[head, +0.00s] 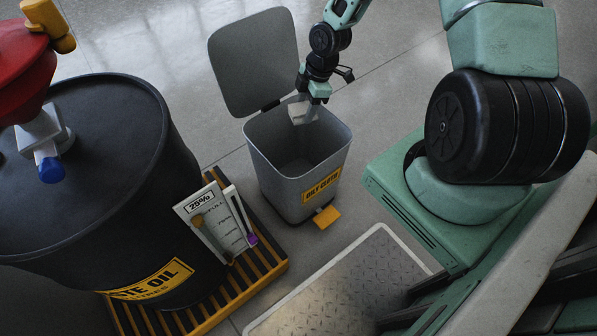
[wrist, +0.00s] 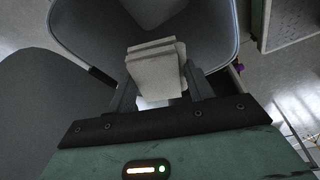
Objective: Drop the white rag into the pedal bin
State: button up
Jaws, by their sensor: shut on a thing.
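The white rag (head: 299,112) is a small folded pale cloth held between the fingers of my gripper (head: 314,98). In the wrist view the rag (wrist: 155,68) shows as a layered stack between the two dark fingers. The grey pedal bin (head: 262,158) stands on the floor with its lid (head: 252,62) swung open to the back left. Its yellow pedal (head: 326,217) is at the front. My gripper is over the back part of the bin's opening, near the rim. In the wrist view the bin's rim (wrist: 236,35) lies beyond the rag. The bin's floor is dark.
A black waste oil drum (head: 130,200) stands on a yellow-and-black slatted pallet (head: 265,262) at the left, with a red funnel-like part (head: 22,70) on top. A tread plate (head: 345,285) lies in front. Floor behind the bin is clear.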

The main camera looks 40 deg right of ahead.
notch_tip(320, 180, down, 3)
jog(key=shift+r+b, duration=0.2)
jog(key=shift+b, duration=0.7)
jog(key=shift+r, duration=0.1)
jog(key=o, duration=1)
jog(key=shift+c, duration=0.2)
jog(key=p+v, duration=0.6)
jog(key=v, duration=1.1)
jog(key=shift+p, duration=0.3)
jog(key=shift+r, duration=0.2)
